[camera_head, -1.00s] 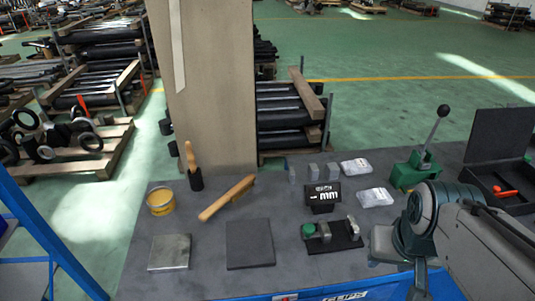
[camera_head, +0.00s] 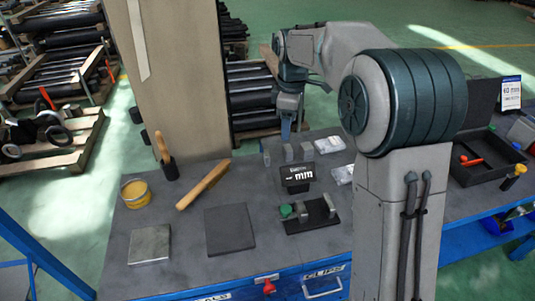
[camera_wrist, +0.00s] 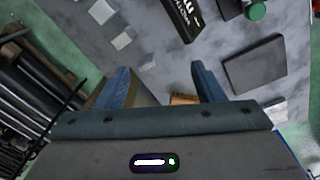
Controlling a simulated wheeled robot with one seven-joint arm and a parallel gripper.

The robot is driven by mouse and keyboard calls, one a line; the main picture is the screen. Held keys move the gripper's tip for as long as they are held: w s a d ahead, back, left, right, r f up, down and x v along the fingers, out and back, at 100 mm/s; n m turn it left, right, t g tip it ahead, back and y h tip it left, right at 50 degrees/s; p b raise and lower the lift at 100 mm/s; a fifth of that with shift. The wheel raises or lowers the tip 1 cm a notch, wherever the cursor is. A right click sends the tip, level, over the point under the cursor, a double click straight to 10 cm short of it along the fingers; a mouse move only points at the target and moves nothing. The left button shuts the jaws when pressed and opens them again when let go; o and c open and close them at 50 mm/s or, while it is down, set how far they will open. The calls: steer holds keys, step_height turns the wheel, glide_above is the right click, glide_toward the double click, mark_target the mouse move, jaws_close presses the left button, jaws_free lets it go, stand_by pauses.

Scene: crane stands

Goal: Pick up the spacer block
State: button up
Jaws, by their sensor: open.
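Several small grey blocks stand in a row behind the black display: a left one (camera_head: 267,157), a middle one (camera_head: 288,152) and a right one (camera_head: 306,151). I cannot tell which of them is the spacer block. My gripper (camera_head: 286,136) hangs just above and behind this row, pointing down. In the wrist view my gripper (camera_wrist: 163,82) has its two blue fingers wide apart with nothing held between them. Pale small pieces (camera_wrist: 122,41) lie beyond the left finger in that view. A wooden piece (camera_wrist: 184,100) shows low between the fingers, partly hidden.
The black display (camera_head: 296,176) stands in front of the blocks. A green-knobbed fixture (camera_head: 305,213), black mat (camera_head: 229,229), metal plate (camera_head: 149,244), yellow tin (camera_head: 136,193) and wooden-handled tool (camera_head: 204,184) share the table. A clear packet (camera_head: 329,145) lies right. A pillar (camera_head: 180,80) rises behind.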

mark_target(267, 153)
steer(key=w+a+f+n, duration=0.4)
steer(key=w+a, duration=0.1)
steer(key=w, duration=0.1)
steer(key=shift+n+g, duration=0.3)
steer(key=f, duration=0.4)
steer(key=f+p, duration=0.1)
steer(key=f, duration=0.3)
steer(key=shift+a+f, duration=0.2)
steer(key=shift+f, duration=0.1)
steer(key=f, duration=0.1)
steer(key=f+p, duration=0.1)
steer(key=f, duration=0.2)
steer(key=shift+a, duration=0.35)
steer(key=shift+f, duration=0.65)
steer(key=c, duration=1.1)
